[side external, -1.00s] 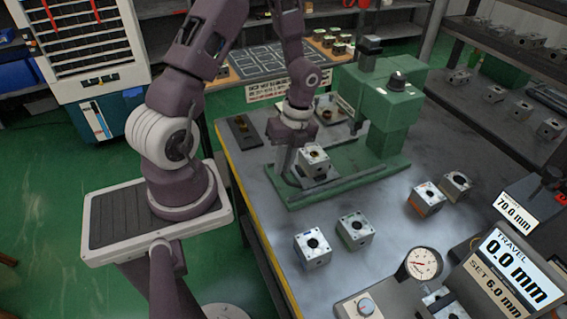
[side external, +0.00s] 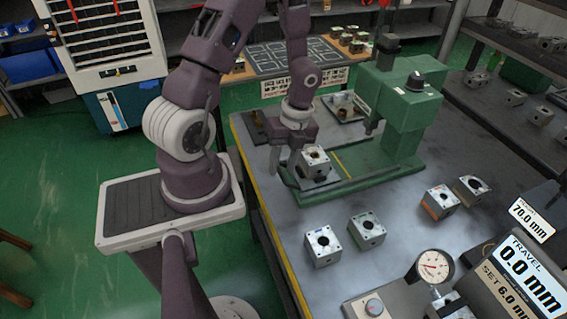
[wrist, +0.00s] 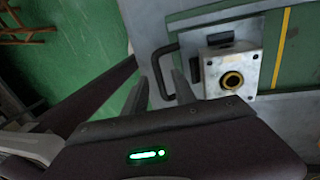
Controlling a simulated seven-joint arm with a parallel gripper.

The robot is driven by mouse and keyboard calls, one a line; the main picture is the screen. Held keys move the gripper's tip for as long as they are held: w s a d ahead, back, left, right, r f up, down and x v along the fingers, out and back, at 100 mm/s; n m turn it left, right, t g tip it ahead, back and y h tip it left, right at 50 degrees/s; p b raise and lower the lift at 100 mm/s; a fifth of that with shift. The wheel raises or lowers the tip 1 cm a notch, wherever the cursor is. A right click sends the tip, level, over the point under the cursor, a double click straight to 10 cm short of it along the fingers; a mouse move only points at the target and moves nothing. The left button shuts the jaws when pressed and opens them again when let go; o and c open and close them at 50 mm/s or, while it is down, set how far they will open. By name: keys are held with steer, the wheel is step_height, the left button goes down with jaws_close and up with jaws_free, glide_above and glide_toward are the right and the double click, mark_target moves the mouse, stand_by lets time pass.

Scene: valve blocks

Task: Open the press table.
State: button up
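The green press (side external: 400,95) stands on the workbench. Its sliding press table (side external: 305,181) is a grey plate low at the front, and it also shows in the wrist view (wrist: 208,80). A metal valve block (side external: 316,158) with a round bore sits on the plate, also in the wrist view (wrist: 233,75). A dark C-shaped handle (wrist: 156,70) is on the plate's left side. My gripper (side external: 284,160) points down beside the plate. In the wrist view my gripper's fingers (wrist: 161,80) are apart, with the handle bar between them. Contact with the bar is unclear.
A yellow stripe (side external: 343,166) shows on the press bed right of the block. Two valve blocks (side external: 323,245) (side external: 367,231) stand in front, others to the right. A dial gauge (side external: 433,266) and a display reading 0.0 mm (side external: 527,272) are at front right.

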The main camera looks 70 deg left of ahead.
steer(key=v, duration=0.7)
steer(key=shift+r, duration=0.1)
steer(key=d+r+n+t+y, duration=0.1)
steer(key=d+r+n+t, duration=0.1)
steer(key=d+r+n, duration=0.4)
steer(key=d+r+n+t+y, duration=0.15)
steer(key=r+n, duration=0.25)
steer(key=r, duration=0.4)
steer(key=s+d+r+n+t+h, duration=0.2)
steer(key=s+d+r+n+t, duration=0.2)
steer(key=s+d+r+n, duration=0.2)
steer(key=shift+s+d+r+n, duration=0.3)
steer(key=shift+s+n, duration=0.3)
steer(key=shift+n, duration=0.5)
